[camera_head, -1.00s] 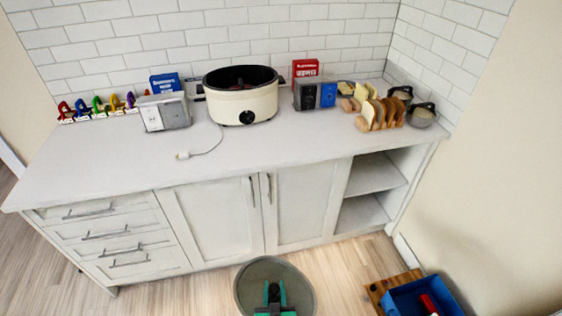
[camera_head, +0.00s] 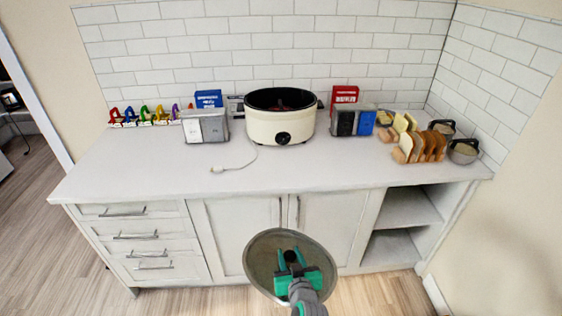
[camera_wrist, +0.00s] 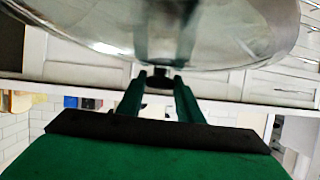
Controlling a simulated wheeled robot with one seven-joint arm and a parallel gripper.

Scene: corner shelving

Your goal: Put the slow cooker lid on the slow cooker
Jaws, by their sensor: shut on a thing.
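The slow cooker (camera_head: 280,128) is a cream oval pot with a dark open top. It stands on the counter against the tiled wall. My gripper (camera_head: 291,262) is green and shut on the knob of the slow cooker lid (camera_head: 262,258), a round greyish glass disc. The lid is held in front of the cabinet doors, lower than the countertop and apart from the cooker. In the wrist view the lid (camera_wrist: 210,40) fills the top, with the fingers (camera_wrist: 158,85) at its dark knob.
The white counter (camera_head: 330,176) has free room in front of the cooker, apart from a cord with a plug (camera_head: 217,169). A grey appliance (camera_head: 206,126) stands left of the cooker. A dark and blue appliance (camera_head: 353,122), bread slices (camera_head: 420,147) and jars (camera_head: 463,151) stand right.

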